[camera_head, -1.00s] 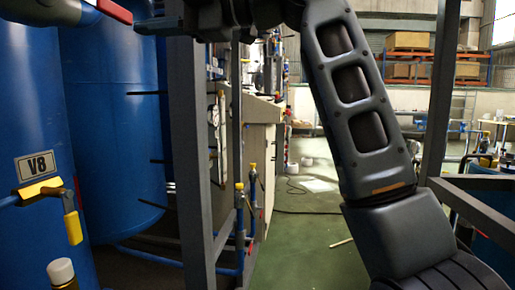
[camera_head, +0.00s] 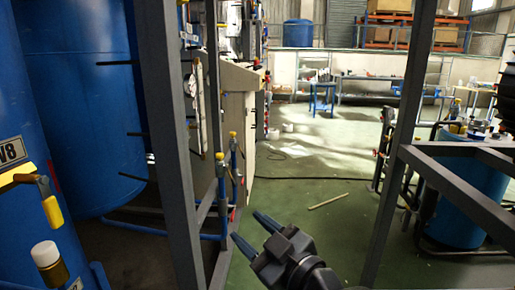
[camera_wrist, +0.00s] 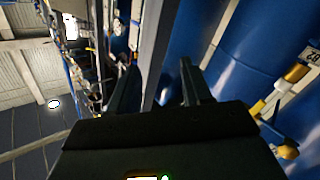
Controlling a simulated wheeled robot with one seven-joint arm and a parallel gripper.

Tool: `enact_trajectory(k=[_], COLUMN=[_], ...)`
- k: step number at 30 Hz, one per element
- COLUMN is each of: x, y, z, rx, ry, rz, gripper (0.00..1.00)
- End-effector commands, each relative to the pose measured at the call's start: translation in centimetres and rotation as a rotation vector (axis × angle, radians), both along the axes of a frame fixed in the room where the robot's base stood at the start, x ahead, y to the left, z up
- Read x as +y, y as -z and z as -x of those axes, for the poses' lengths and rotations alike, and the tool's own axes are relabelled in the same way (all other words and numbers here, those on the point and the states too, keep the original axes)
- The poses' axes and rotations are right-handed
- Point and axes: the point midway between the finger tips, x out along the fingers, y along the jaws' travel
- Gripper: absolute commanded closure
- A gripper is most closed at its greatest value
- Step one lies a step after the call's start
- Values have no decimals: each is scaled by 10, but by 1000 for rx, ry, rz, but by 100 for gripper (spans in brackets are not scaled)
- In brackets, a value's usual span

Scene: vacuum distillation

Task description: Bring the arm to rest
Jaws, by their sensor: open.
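My gripper (camera_head: 257,232) shows at the bottom middle of the head view, with its two fingers apart and nothing between them. It points up and to the left, in front of the green floor and close to the foot of the grey frame. In the wrist view my gripper (camera_wrist: 158,82) also has its fingers spread and empty, with a grey post and blue tanks beyond them. Most of my arm is outside the head view; only the wrist end shows.
Blue tanks (camera_head: 75,120) and a grey post (camera_head: 172,150) stand at the left. Another grey frame (camera_head: 455,190) with a blue barrel (camera_head: 465,205) is at the right. A stick (camera_head: 328,201) lies on the open green floor (camera_head: 310,225) between them.

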Motion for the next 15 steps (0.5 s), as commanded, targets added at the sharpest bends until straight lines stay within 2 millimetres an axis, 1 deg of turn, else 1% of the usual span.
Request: enact_trajectory(k=[1, 3, 5, 6, 8, 11, 12, 14, 15], x=[-13, -30, -44, -54, -68, -91, -100, -113, -121], y=[19, 40, 56, 67, 81, 100, 106, 115, 118], z=[14, 31, 48, 60, 78, 111, 125, 146, 160], rx=[42, 86, 122, 144, 174, 220, 237, 259, 272], ry=[41, 99, 146, 177, 222, 298, 328, 371, 398], rz=[-20, -47, -70, -85, -105, -137, -148, -163, -174], gripper=[51, 51, 51, 51, 51, 51, 51, 51, 51])
